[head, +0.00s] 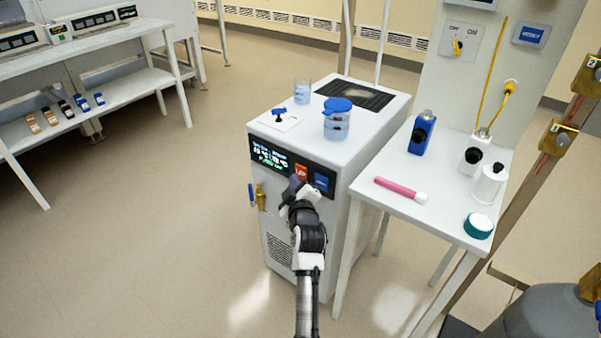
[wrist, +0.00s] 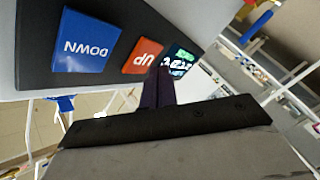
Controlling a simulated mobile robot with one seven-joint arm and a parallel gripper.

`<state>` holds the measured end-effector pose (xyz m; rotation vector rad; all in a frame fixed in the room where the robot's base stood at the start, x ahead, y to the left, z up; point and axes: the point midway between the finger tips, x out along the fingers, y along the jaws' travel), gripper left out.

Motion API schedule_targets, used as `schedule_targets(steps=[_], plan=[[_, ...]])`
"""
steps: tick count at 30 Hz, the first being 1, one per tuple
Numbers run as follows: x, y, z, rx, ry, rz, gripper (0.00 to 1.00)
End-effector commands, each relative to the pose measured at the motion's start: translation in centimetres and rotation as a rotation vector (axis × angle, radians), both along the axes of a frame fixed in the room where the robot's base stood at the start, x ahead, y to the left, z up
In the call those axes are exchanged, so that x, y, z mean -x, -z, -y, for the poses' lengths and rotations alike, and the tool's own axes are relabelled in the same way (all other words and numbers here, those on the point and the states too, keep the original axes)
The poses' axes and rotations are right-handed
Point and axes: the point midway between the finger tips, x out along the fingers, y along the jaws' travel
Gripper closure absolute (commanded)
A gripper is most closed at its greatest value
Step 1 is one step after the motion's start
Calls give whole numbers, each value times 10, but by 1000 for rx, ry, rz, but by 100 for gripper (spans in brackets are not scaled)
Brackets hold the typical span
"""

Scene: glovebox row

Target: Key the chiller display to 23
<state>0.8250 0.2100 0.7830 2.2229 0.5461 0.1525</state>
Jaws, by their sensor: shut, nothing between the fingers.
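The chiller (head: 340,190) is a white box with a black front panel. Its display (head: 272,160) has lit cyan and green text, too small to read surely. Right of it are an orange-red UP button (head: 301,174) and a blue DOWN button (head: 322,182). In the wrist view the blue DOWN button (wrist: 86,42), the UP button (wrist: 142,56) and part of the display (wrist: 178,62) appear upside down. My gripper (head: 294,184) is shut and empty in front of the panel, just below the UP button. In the wrist view its dark fingertips (wrist: 160,75) overlap the UP button's edge; contact cannot be told.
A side table (head: 405,172) with bottles stands close on the right. Open floor lies left.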

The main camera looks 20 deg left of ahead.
Motion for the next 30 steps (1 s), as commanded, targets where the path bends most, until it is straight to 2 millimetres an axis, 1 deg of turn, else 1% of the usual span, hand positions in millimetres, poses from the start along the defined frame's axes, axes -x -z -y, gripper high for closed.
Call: schedule_targets(steps=[7, 18, 21, 30], plan=[[3, -1, -2, 0, -1, -1, 100], [37, -2, -13, 1, -1, 0, 100], [44, -1, -16, 1, -1, -2, 100], [47, 0, -17, -1, -1, 0, 100]])
